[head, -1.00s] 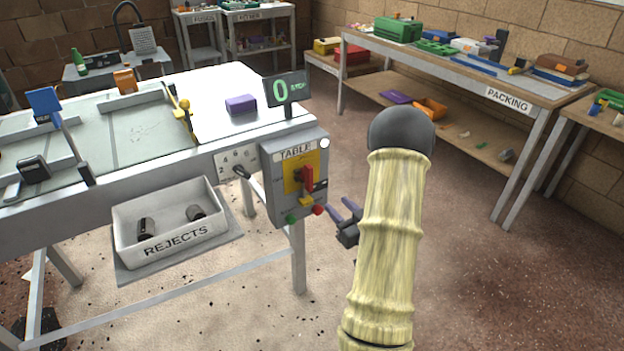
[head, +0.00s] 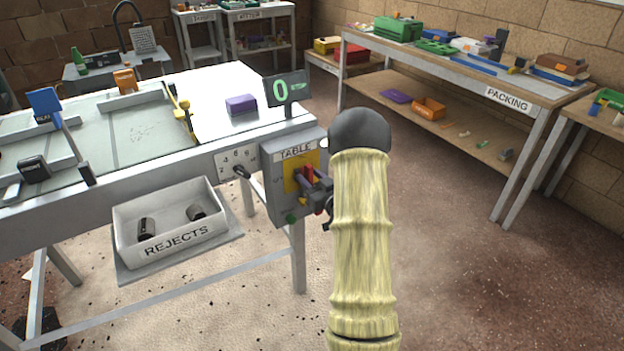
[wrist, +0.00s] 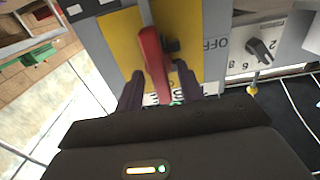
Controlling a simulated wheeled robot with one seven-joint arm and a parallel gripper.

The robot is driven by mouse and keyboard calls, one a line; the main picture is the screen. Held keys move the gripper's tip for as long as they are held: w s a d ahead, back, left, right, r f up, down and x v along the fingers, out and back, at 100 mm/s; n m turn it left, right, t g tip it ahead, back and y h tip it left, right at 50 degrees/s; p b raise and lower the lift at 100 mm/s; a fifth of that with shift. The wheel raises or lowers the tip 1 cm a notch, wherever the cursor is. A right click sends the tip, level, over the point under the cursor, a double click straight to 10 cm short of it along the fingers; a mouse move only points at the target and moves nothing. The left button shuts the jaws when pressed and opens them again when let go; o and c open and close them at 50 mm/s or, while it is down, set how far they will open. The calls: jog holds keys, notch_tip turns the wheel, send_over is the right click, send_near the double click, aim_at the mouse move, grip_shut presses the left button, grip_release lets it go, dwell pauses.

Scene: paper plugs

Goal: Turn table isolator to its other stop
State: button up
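The table isolator is a red handle (head: 308,172) on a yellow plate, on the grey box labelled TABLE (head: 284,205) at the table's right corner. In the wrist view the red handle (wrist: 154,65) runs up and down the picture, slightly tilted, with an OFF mark to its right on the box face. My gripper (head: 318,188) is at the front of the box. In the wrist view its two dark fingers (wrist: 160,72) stand apart, one on each side of the handle's near end. I see no clear grip on it. The gripper partly hides the handle in the head view.
A dial (head: 238,168) with a black knob sits left of the box; a green button (head: 291,217) is below the handle. A display (head: 287,90) reading 0 stands above. The rejects tray (head: 170,240) hangs at left. The floor towards the packing bench (head: 470,80) is clear.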

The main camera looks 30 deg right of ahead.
grip_shut()
jog(key=shift+n+b, duration=0.4)
jog(key=shift+b, duration=0.15)
jog(key=n+b, duration=0.2)
jog(key=b, duration=0.1)
jog(key=shift+a+f, duration=0.15)
jog(key=shift+f, duration=0.05)
jog(key=n+b, duration=0.6)
jog(key=shift+a+f, duration=0.2)
jog(key=n+b, duration=0.4)
jog(key=b, duration=0.1)
jog(key=n+b, duration=0.5)
jog(key=b, duration=0.1)
jog(key=shift+a+f, duration=0.15)
